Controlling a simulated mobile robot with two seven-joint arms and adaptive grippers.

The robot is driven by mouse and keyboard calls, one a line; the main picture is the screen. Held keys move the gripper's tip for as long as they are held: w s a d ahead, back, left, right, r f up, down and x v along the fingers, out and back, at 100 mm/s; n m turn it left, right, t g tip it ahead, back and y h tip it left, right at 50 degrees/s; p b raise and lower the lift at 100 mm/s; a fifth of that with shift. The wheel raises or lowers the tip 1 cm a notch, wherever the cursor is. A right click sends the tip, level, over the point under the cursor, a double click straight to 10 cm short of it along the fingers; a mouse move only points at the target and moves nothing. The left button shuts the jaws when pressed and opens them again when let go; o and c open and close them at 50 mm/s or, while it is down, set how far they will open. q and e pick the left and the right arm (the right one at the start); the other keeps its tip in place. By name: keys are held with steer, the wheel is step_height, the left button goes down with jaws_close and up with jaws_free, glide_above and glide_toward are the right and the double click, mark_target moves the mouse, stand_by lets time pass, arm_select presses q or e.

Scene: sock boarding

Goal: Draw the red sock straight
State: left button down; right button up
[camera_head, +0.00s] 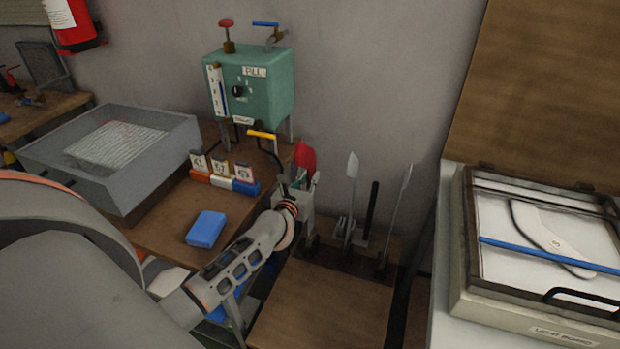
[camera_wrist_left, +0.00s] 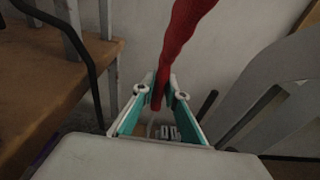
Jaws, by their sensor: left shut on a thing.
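The red sock (camera_head: 305,157) shows in the head view above my left gripper (camera_head: 298,190), at the back left corner of a small wooden stand. In the left wrist view the red sock (camera_wrist_left: 180,45) runs from the top edge down to my left gripper (camera_wrist_left: 160,100). The gripper is shut on its narrow lower end. What is inside the sock is hidden. Pale upright sock boards (camera_head: 351,180) stand to the right of the gripper, apart from it. My right gripper is not in view.
A teal box with valves (camera_head: 262,85) stands behind on the bench, with numbered blocks (camera_head: 222,180) and a blue block (camera_head: 206,229) in front. A grey basin (camera_head: 165,150) is at left. A framed press (camera_head: 470,260) is at right. The wooden stand top (camera_head: 320,310) is clear in front.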

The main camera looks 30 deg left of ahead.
arm_select(q)
steer(key=shift+s+f, duration=0.1)
steer(key=shift+f, duration=0.2)
stand_by(0.9)
steer(key=c, duration=1.9)
jaws_free()
steer(key=shift+r, duration=0.15)
steer(key=shift+v, duration=1.3)
steer(key=shift+p+v, duration=0.5)
steer(key=shift+v, duration=1)
steer(key=s, duration=0.3)
steer(key=shift+s+d+f, duration=0.1)
steer(key=shift+d+f, duration=0.2)
steer(key=shift+d, duration=0.1)
